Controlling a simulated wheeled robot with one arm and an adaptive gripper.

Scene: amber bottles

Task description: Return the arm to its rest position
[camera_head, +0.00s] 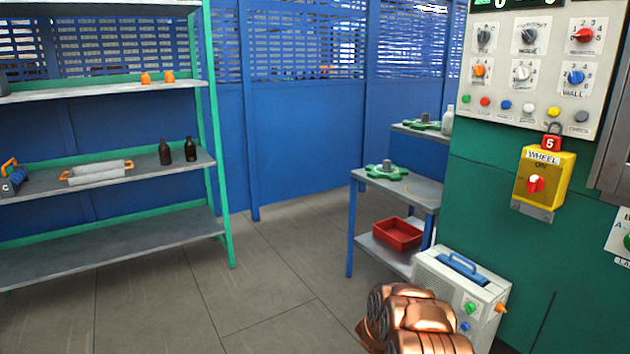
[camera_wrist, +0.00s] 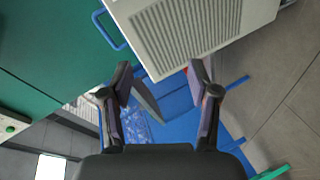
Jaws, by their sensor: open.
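My gripper (camera_wrist: 161,85) shows in the wrist view with its two fingers spread apart and nothing between them. Beyond the fingers are a pale vented box (camera_wrist: 190,30) and blue surfaces. In the head view a copper-coloured part of my arm shows at the bottom, in front of the white box (camera_head: 460,290). The gripper's fingers cannot be made out in that view. Two dark amber bottles (camera_head: 165,152) (camera_head: 190,149) stand upright on the middle shelf at the left, far from my arm.
A green-framed shelf (camera_head: 110,255) stands at the left. A small table (camera_head: 425,192) with a red tray (camera_head: 398,234) below stands behind the white box. A green wall with a control panel (camera_head: 533,70) and yellow switch box (camera_head: 545,180) is at the right. The middle floor (camera_head: 250,290) is clear.

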